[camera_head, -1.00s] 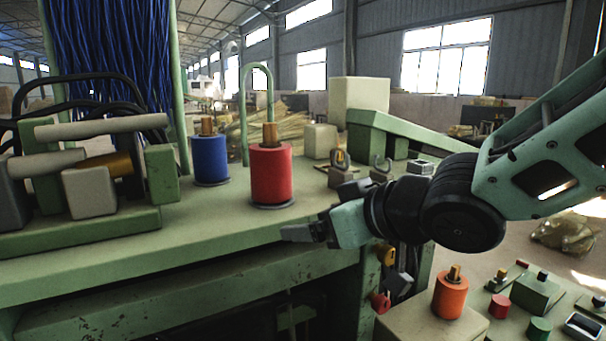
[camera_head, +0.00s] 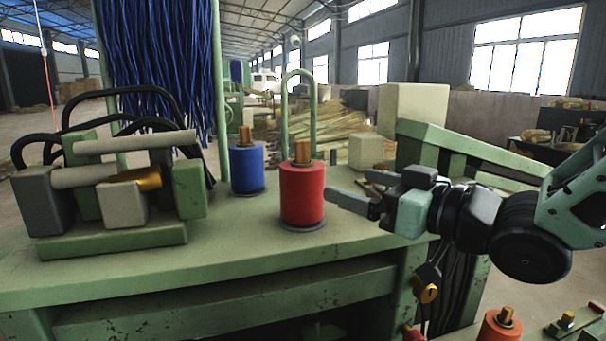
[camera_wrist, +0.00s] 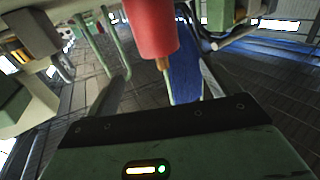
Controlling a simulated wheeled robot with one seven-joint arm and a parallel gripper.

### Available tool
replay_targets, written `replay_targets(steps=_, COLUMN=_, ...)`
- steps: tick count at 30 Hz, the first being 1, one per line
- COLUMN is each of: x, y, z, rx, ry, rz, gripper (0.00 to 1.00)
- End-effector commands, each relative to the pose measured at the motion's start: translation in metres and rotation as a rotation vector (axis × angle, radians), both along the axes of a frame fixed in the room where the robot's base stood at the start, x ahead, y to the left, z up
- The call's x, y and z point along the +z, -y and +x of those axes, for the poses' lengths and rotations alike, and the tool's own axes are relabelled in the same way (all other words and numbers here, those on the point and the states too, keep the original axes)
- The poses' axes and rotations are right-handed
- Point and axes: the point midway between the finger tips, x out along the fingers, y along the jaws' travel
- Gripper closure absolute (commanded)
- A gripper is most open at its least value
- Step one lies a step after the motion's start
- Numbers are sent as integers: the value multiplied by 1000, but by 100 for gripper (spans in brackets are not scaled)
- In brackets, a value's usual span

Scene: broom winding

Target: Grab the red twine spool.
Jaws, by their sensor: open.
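The red twine spool (camera_head: 302,193) stands upright on the green bench, with a wooden peg at its top. My gripper (camera_head: 347,193) is to its right at about the height of the spool's body, fingers pointing left toward it. The jaws are open and empty, with a small gap between the fingertips and the spool. In the wrist view the red spool (camera_wrist: 151,27) appears upside down, ahead of and between the two spread fingers (camera_wrist: 160,88). My gripper does not hide the spool in the head view.
A blue spool (camera_head: 247,169) stands close behind and left of the red one. A green hoop (camera_head: 313,110) rises behind it. A roller block (camera_head: 120,190) fills the bench's left side. Cream blocks (camera_head: 412,110) stand at the back right. The bench front (camera_head: 250,240) is clear.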

Motion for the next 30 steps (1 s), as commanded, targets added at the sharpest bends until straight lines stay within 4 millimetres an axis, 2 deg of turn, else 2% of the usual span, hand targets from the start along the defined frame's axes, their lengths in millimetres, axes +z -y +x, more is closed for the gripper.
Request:
replay_targets(steps=1, x=5, y=-2, z=2, rx=1, ry=-8, rz=3, gripper=12)
replay_targets(steps=14, x=2, y=-28, z=24, rx=-3, ry=-8, rz=-3, gripper=12)
replay_targets(steps=21, x=0, y=-54, z=51, rx=-4, ry=-4, rz=-3, gripper=12)
replay_targets(steps=30, x=0, y=-66, z=63, rx=-5, ry=-4, rz=-4, gripper=12)
